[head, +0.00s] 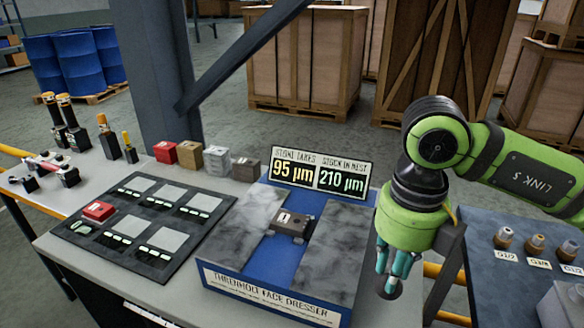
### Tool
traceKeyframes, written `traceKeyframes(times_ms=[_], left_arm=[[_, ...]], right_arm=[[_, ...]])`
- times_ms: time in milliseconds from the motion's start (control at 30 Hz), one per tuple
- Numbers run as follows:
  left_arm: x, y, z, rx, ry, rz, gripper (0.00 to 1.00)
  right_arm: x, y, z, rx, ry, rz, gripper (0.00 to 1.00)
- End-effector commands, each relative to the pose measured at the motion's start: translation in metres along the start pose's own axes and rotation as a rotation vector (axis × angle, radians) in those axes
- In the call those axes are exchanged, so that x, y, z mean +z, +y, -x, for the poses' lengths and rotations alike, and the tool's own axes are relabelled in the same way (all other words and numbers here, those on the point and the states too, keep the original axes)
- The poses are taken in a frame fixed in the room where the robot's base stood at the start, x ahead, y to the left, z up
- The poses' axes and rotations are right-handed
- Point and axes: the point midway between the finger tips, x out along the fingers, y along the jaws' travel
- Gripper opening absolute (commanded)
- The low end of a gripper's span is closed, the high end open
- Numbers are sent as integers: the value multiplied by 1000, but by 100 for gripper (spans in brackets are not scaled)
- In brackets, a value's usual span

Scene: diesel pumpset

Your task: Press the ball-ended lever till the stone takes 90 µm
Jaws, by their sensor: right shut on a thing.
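The face dresser (276,283), labelled on its front, stands on the bench with a dark block (291,223) in the blue channel between its grey stone-like slabs. Its display (319,174) reads 95 µm under "stone takes" and 210 µm under "stock in nest". My right gripper (394,272), green with teal fingers, points down just right of the dresser and is shut on a small dark piece (388,292) at its fingertips. This may be the lever's ball end; the fingers hide most of it, and no lever arm can be made out. My left gripper is not in view.
A dark panel (150,218) with grey pads and a red block (98,211) lies left of the dresser. Several small blocks (216,160) line the bench's back edge. A blue post (150,75) rises behind. A side table (520,245) with small capped items stands right.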

Motion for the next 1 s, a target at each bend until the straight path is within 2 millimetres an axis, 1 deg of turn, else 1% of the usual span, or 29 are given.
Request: traceKeyframes(times_ms=[33, 800, 900, 1000], left_arm=[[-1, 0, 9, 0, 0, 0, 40], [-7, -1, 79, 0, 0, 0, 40], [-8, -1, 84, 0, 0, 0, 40], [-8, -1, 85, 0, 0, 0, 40]], right_arm=[[3, -2, 11, -3, -2, -4, 20], [23, -13, 116, 0, 1, 0, 20], [25, -14, 124, -1, 1, 0, 20], [26, -15, 126, 0, 1, -1, 20]])
